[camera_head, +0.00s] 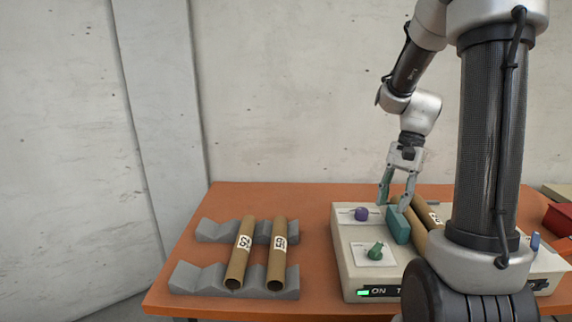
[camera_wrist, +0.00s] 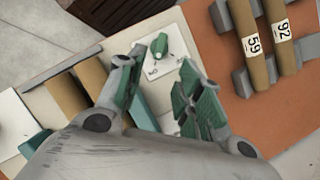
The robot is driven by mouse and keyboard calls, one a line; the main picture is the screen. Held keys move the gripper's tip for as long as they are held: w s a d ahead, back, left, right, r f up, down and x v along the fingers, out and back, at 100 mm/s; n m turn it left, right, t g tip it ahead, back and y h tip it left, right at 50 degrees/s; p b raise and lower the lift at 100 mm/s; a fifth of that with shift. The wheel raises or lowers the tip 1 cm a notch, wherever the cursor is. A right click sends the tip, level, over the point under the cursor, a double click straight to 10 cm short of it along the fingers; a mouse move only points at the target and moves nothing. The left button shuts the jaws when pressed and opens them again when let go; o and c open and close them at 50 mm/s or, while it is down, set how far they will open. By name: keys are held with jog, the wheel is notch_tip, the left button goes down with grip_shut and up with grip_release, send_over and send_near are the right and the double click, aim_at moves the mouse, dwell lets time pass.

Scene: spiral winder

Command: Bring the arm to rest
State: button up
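My gripper (camera_head: 393,202) hangs from the arm above the cream winder box (camera_head: 352,258), close to a teal block (camera_head: 398,226) on its top. The two green-padded fingers stand apart with nothing seen between them. The wrist view also shows the gripper (camera_wrist: 158,88) open, with the box's white plate and green knob (camera_wrist: 160,46) beyond the gap. My arm is bent, its upper links in front of the wall. Whether a fingertip touches the teal block cannot be told.
Two labelled cardboard tubes (camera_head: 240,254) (camera_head: 277,254) lie on grey notched cradles (camera_head: 187,279) at the left of the orange table (camera_head: 320,195). More tubes (camera_head: 414,238) lie on the winder, partly hidden by my arm. A purple knob (camera_head: 361,214) stands nearby. A red box (camera_head: 558,219) is at right.

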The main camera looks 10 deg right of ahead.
jog(key=s+a+r+n+t+h, duration=0.2)
jog(key=s+r+n+t, duration=0.1)
jog(key=s+r+n, duration=0.2)
jog(key=s+a+r+n+t+h, duration=0.1)
jog(key=s+a+r+n+t, duration=0.2)
jog(key=s+r+n, duration=0.3)
jog(key=shift+s+a+r+t+h, duration=0.3)
jog(key=shift+s+t+h, duration=0.1)
jog(key=shift+s+t, duration=0.15)
